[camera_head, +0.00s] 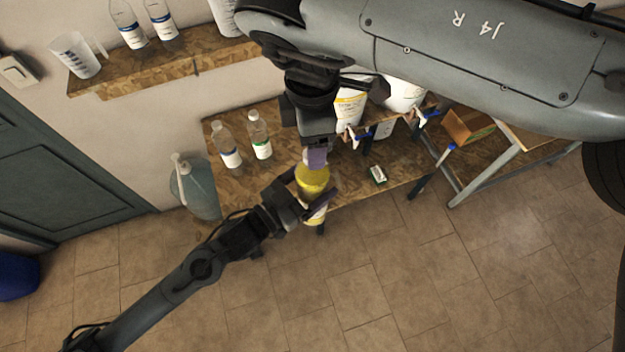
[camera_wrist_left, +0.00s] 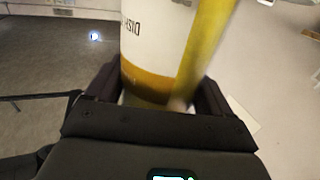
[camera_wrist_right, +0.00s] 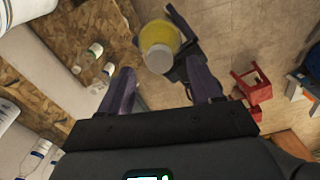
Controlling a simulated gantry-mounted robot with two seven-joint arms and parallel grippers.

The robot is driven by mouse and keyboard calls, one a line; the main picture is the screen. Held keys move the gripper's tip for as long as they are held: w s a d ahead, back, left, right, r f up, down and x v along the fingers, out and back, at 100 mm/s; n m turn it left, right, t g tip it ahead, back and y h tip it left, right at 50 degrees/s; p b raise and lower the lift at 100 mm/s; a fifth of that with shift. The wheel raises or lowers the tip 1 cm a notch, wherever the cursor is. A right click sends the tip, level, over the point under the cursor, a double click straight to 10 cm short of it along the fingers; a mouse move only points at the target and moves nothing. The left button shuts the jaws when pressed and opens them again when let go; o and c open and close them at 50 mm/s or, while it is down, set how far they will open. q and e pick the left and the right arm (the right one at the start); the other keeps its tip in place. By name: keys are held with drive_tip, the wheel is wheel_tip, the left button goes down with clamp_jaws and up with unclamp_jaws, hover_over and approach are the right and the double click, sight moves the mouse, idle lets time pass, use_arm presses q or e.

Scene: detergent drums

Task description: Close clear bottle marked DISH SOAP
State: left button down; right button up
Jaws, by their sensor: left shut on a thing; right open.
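The bottle marked DISH SOAP (camera_head: 313,181) has see-through walls with yellow liquid, and a white label reading "DISH", upside down, in the left wrist view (camera_wrist_left: 150,45). My left gripper (camera_head: 312,203) is shut around its body and holds it near the bench's front edge. My right gripper (camera_head: 317,157) is above its top with purple fingers. In the right wrist view my right gripper (camera_wrist_right: 160,85) is open and the bottle (camera_wrist_right: 158,35) shows beyond its fingers, with a pale round top. Whether that top is a cap or an open mouth I cannot tell.
Clear bottles (camera_head: 228,146) (camera_head: 260,136) stand on the wooden bench (camera_head: 285,180). A small green-and-white item (camera_head: 377,175) lies to the right. White tubs (camera_head: 349,108) and spray bottles stand behind. A large jug (camera_head: 195,188) is at the left. A shelf (camera_head: 150,72) holds more bottles.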

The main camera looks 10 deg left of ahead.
wheel_tip(320, 180, up, 9)
idle(0.3)
idle(0.4)
